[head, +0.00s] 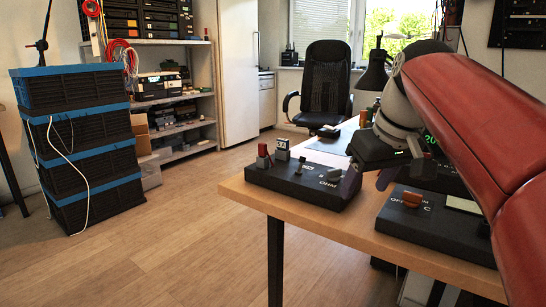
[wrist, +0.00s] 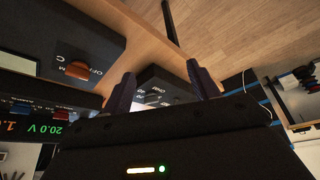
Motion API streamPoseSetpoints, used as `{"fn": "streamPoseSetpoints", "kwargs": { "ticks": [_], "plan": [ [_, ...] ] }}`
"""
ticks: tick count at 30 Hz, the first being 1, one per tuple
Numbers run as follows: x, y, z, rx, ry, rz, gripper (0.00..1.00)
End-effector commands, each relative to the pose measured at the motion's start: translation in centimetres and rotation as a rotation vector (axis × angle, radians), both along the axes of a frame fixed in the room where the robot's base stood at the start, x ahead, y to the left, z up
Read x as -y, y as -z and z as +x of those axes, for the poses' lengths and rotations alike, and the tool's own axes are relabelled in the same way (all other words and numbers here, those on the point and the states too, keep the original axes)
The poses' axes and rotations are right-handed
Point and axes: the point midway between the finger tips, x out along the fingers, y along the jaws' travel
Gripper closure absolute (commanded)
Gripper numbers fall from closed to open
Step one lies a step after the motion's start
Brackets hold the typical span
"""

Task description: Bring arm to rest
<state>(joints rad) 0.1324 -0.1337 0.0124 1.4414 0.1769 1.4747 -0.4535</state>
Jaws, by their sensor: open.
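My red arm reaches in from the right in the head view. My gripper (head: 368,182) hangs above the front part of the wooden table (head: 330,233), fingers down. In the wrist view its two dark fingers stand wide apart (wrist: 162,87) with nothing held between them. A black box marked OHM (head: 290,186) sits at the table's left corner, left of the gripper. It also shows between the fingers in the wrist view (wrist: 158,92), apparently beyond them. A second black box (head: 440,226) with an orange knob (head: 412,198) lies to the gripper's right.
A red-topped post (head: 262,150) and a white-faced block (head: 282,143) stand on the OHM box. A dark lamp (head: 375,72) and black chair (head: 325,82) are behind. Blue-edged black crates (head: 85,150) are stacked at left. The wooden floor (head: 180,215) between is clear.

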Motion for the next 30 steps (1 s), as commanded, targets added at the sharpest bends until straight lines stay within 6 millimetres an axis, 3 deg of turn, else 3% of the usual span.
{"fn": "streamPoseSetpoints", "kwargs": {
  "ticks": [5, 11, 21, 25, 30],
  "plan": [
    [-0.4, 2.0, -2.1, 0.007, 0.052, -0.001, 0.4],
    [-0.8, 5.7, -5.7, 0.021, 0.135, 0.0, 0.4],
    [-1.0, 17.7, -14.6, 0.078, 0.308, 0.011, 0.4],
    [-1.0, 20.4, -16.3, 0.088, 0.338, 0.016, 0.4],
    [-1.0, 21.5, -16.9, 0.093, 0.349, 0.018, 0.4]
  ]
}}
